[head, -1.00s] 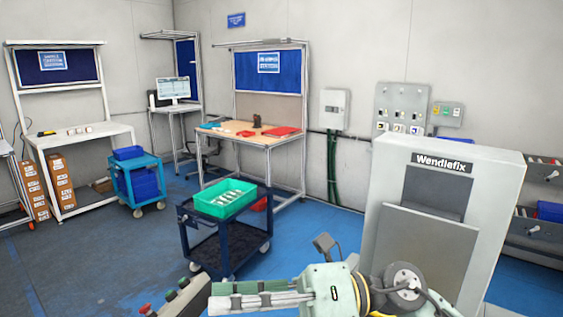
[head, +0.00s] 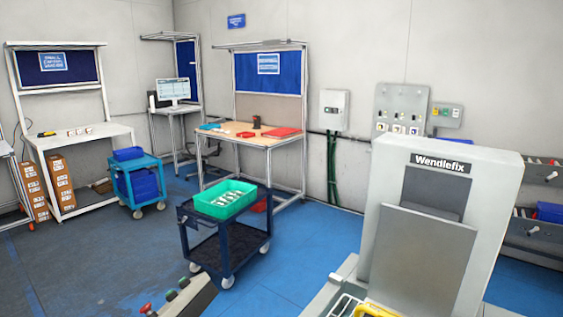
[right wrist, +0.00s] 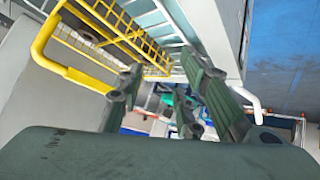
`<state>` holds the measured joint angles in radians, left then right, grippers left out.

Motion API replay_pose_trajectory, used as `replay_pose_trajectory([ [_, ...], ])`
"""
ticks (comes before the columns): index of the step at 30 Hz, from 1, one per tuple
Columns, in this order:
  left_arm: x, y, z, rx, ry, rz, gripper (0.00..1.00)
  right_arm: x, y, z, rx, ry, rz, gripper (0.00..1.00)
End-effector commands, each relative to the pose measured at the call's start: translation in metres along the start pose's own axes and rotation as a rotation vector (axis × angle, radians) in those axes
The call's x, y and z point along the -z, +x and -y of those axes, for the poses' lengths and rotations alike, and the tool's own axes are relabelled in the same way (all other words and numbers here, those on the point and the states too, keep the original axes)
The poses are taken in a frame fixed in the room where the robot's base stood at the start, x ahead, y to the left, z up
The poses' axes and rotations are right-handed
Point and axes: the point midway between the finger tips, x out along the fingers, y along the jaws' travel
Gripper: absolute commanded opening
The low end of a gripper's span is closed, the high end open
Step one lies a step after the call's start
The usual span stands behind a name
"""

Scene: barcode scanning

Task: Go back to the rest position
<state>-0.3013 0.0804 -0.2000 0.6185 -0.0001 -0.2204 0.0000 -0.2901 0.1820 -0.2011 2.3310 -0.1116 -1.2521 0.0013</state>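Neither of my grippers shows in the head view now. My right gripper (right wrist: 168,100) shows in the right wrist view as dark green fingers spread apart, with no object visible between them. A yellow rail and wire rack (right wrist: 105,35) lie close beyond its left finger, with a gap that I cannot judge. My left gripper is in neither view.
The grey Wendlefix machine (head: 440,215) stands close at the right. A dark blue cart (head: 225,235) carries a green crate (head: 225,208) holding several pale items. A wooden-topped workbench (head: 240,140) stands behind. Blue floor (head: 310,240) is clear between cart and machine.

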Motion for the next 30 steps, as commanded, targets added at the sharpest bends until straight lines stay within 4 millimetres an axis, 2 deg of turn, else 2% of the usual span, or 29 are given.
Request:
replay_pose_trajectory([
  [1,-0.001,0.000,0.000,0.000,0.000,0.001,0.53,-0.026,-0.005,0.006,0.023,0.026,0.082,0.32],
  [3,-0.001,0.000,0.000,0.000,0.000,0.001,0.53,-0.058,-0.012,0.013,0.054,0.052,0.185,0.32],
  [10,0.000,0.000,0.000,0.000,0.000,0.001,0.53,-0.143,-0.051,0.039,0.148,0.121,0.478,0.32],
  [11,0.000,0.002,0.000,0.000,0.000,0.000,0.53,-0.151,-0.049,0.041,0.155,0.125,0.501,0.32],
  [12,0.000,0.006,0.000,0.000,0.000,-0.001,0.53,-0.158,-0.032,0.043,0.151,0.121,0.497,0.32],
  [17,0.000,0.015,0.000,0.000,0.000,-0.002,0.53,-0.191,0.013,0.056,0.155,0.116,0.516,0.32],
  [20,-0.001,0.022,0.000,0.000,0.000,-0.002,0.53,-0.218,0.044,0.065,0.158,0.114,0.529,0.32],
  [26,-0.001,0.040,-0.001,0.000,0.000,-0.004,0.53,-0.297,0.110,0.090,0.167,0.106,0.566,0.32],
  [30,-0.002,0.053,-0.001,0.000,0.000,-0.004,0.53,-0.366,0.150,0.108,0.173,0.099,0.594,0.32],
])
